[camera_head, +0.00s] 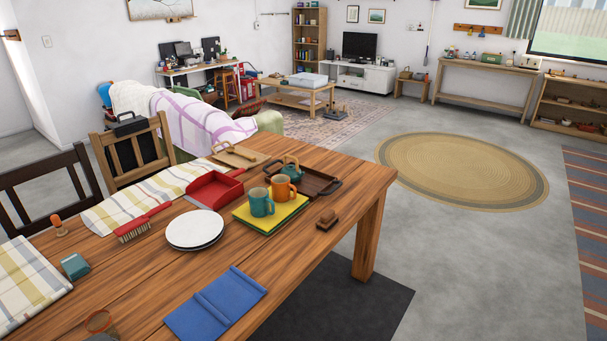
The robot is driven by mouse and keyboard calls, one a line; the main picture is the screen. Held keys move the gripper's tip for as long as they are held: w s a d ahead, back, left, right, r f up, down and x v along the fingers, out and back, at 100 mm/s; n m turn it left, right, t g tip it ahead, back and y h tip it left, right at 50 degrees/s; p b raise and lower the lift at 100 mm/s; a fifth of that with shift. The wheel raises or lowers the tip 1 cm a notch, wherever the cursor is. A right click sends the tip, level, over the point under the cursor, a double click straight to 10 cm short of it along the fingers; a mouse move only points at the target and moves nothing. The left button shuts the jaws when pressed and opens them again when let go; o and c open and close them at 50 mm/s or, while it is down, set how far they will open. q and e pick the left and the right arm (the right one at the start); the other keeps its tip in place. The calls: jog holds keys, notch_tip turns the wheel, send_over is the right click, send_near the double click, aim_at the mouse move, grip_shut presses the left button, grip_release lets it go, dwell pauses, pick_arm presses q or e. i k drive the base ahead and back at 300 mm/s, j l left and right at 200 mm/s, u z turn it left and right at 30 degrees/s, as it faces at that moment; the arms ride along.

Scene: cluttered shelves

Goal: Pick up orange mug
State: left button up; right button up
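The orange mug (282,188) stands upright towards the far right end of the wooden table (343,178). It is on or just behind a yellow and green flat stack (269,215); its base is partly hidden. A teal mug (261,202) stands close in front of it to the left, on the stack. A dark teal teapot (291,169) is right behind the orange mug, in a dark wooden tray (322,179). Neither of my grippers shows in this view.
White plates (194,230), a red dustpan (214,190), a red brush (140,223) and a blue folded item (215,304) lie on the table. A small brown block (326,220) sits near its right edge. Chairs (133,157) stand behind; floor on the right is open.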

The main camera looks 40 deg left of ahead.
aim_at(281, 185)
jog(key=i+l, duration=0.1)
jog(key=i, duration=0.85)
